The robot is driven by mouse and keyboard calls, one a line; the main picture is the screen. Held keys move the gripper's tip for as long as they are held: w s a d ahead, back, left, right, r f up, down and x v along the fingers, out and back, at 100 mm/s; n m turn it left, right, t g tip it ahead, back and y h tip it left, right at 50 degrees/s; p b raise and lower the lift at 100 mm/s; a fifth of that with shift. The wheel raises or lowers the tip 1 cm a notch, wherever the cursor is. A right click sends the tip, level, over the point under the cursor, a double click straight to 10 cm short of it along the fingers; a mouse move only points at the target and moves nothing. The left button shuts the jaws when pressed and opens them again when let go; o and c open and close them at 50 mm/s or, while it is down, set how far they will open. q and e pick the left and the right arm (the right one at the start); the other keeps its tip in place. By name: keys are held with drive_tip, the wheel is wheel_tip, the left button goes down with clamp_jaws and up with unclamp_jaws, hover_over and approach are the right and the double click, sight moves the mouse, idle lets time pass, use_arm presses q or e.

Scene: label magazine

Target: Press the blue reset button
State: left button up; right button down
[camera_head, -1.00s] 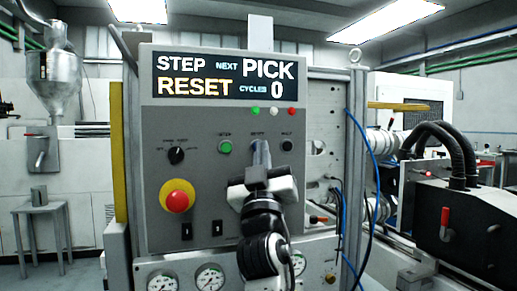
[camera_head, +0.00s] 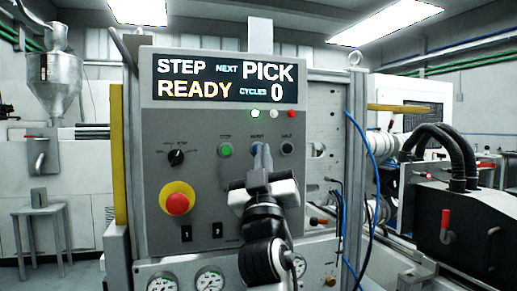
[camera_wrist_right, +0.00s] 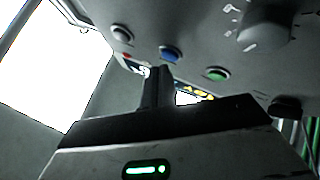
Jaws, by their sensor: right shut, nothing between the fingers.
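The blue reset button (camera_head: 256,149) is in the middle of the button row on the grey panel, mostly hidden behind my fingertips in the head view. In the right wrist view the blue button (camera_wrist_right: 171,54) shows clearly. My right gripper (camera_head: 263,150) is shut and empty, pointing at the panel in front of that button. In the wrist view its fingertips (camera_wrist_right: 159,72) lie just below the button; I cannot tell if they touch it. The display (camera_head: 225,80) reads STEP, NEXT PICK, READY, CYCLES 0. My left gripper is not in view.
A green button (camera_head: 225,150) is left of the blue one and a dark HALT button (camera_head: 287,148) is right. A red emergency stop (camera_head: 177,204) on yellow sits lower left, below a black selector knob (camera_head: 176,157). Blue hoses (camera_head: 360,180) hang at the right.

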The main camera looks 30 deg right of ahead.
drive_tip(key=shift+s+a, duration=0.1)
drive_tip(key=shift+s, duration=0.2)
drive_tip(key=s, duration=0.2)
drive_tip(key=s+a+p, duration=0.1)
drive_tip(key=s, duration=0.1)
drive_tip(key=shift+s, duration=0.3)
idle(0.8)
drive_tip(key=w+a+f+n+g+y, duration=0.1)
drive_tip(key=a+f+n+y, duration=0.2)
drive_tip(key=f, duration=0.7)
drive_tip(key=a+f+n+g+y, duration=0.15)
drive_tip(key=f+y, duration=0.35)
drive_tip(key=f, duration=0.5)
drive_tip(key=w+a+f+n+g+y, duration=0.1)
drive_tip(key=a+f+y, duration=0.25)
drive_tip(key=f, duration=0.55)
drive_tip(key=s+a+f+g+y, duration=0.3)
drive_tip(key=s+f+g, duration=0.1)
drive_tip(key=s+f, duration=0.5)
drive_tip(key=s+a+f+g+y, duration=0.3)
drive_tip(key=s+f, duration=0.6)
drive_tip(key=f, duration=0.5)
drive_tip(key=shift+s+a+m+g, duration=0.2)
drive_tip(key=shift+a+m+g, duration=0.25)
drive_tip(key=shift+a+g, duration=0.25)
